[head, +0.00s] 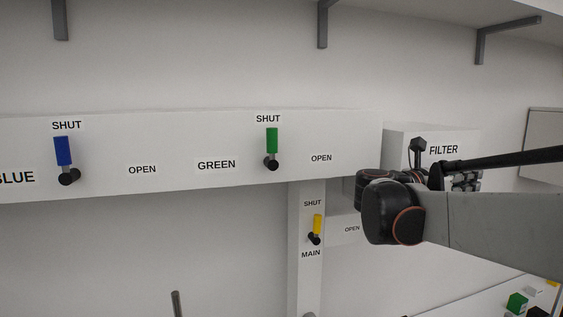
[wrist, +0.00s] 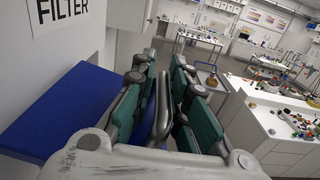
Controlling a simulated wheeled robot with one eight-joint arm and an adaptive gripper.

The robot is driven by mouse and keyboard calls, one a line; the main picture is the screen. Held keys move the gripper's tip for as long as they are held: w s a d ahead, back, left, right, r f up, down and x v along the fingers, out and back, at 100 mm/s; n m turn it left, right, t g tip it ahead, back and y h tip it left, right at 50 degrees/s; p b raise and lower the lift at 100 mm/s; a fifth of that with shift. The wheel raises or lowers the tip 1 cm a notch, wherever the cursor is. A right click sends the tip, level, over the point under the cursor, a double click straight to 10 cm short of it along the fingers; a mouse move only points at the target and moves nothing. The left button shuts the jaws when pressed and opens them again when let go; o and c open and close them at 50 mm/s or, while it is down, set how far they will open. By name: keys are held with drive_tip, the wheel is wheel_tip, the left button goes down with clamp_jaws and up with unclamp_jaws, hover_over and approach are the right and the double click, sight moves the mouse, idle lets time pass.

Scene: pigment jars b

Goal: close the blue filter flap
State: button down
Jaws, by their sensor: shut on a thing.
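The blue filter flap (wrist: 68,112) shows in the wrist view as a broad blue slab below the FILTER sign, standing out from the white filter box (wrist: 58,50). Its exact angle is hard to judge. My gripper (wrist: 162,80) is right of the slab, its green-padded fingers shut on a narrow dark grey piece with some blue beside it, apparently part of the flap. Where this piece joins the slab is hidden. In the head view the box (head: 400,136) is at the right, and my gripper (head: 466,181) is in front of it. The flap is hidden there by my arm.
A white panel (head: 200,125) on the wall carries a blue lever (head: 63,151) and a green lever (head: 272,141), both pointing up to SHUT. A yellow lever (head: 317,223) is below. In the wrist view, a white counter (wrist: 270,115) with small objects stands at the right.

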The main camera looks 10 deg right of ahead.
drive_tip(key=f+m+b, duration=0.2)
drive_tip(key=f+m, duration=0.1)
drive_tip(key=f+m+b, duration=0.1)
drive_tip(key=f, duration=0.1)
drive_tip(key=shift+s+m, duration=0.3)
drive_tip(key=w+f+m+b, duration=0.5)
drive_tip(key=f+m, duration=0.3)
drive_tip(key=m, duration=0.1)
drive_tip(key=shift+w+a+b, duration=0.2)
drive_tip(key=shift+w+b, duration=0.1)
drive_tip(key=shift+b, duration=0.05)
drive_tip(key=shift+w, duration=0.15)
drive_tip(key=c, duration=1.8)
unclamp_jaws()
drive_tip(key=shift+o, duration=0.7)
drive_tip(key=shift+w, duration=0.2)
drive_tip(key=shift+a, duration=0.1)
